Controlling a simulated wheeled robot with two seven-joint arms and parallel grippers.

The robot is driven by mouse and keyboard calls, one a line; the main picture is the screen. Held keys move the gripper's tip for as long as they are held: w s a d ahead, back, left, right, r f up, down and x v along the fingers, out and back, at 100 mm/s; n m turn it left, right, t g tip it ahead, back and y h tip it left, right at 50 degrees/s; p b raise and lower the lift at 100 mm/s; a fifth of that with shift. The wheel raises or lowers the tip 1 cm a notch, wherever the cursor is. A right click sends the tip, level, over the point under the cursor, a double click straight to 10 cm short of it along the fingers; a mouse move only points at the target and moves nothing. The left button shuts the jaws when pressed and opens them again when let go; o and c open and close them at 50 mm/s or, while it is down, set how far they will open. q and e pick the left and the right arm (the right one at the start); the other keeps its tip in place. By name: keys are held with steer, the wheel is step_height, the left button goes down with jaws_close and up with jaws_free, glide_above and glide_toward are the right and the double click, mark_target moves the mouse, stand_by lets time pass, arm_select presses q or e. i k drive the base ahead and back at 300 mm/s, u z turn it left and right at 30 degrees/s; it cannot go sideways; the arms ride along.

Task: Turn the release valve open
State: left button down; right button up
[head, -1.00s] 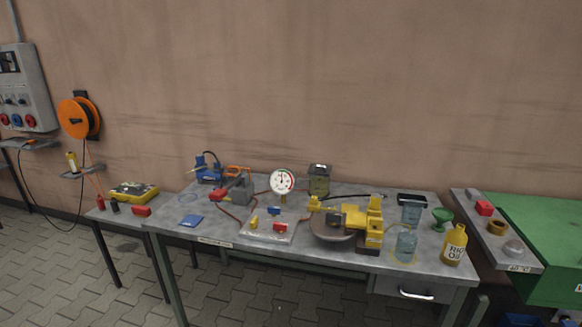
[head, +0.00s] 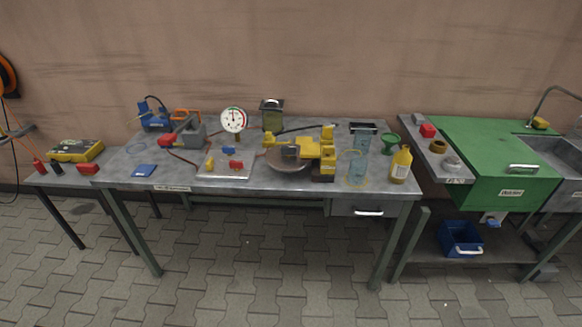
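A metal workbench (head: 120,168) holds a brake rig. A round white pressure gauge (head: 234,120) stands upright on it. Below the gauge is a grey plate (head: 245,174) carrying small fittings: a yellow one (head: 210,164), a blue one (head: 229,150) and a red one (head: 235,164). Which of these is the release valve, and how it is turned, is too small to tell. A grey pump-like unit with a red end (head: 168,140) sits left of the gauge, with reddish hoses nearby. Neither of my grippers is in view.
A yellow caliper (head: 310,148) on a dark disc (head: 288,162), a glass jar (head: 357,171), a green funnel (head: 390,143) and a yellow oil bottle (head: 401,164) stand right. A side table (head: 50,181) is left; a green cabinet (head: 490,150) is right. The floor in front is clear.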

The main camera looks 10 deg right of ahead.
mark_target(238, 165)
steer(key=u, duration=0.15)
steer(key=k, duration=0.4)
steer(key=z, duration=1.2)
steer(key=i, duration=1.45)
steer(key=u, duration=0.6)
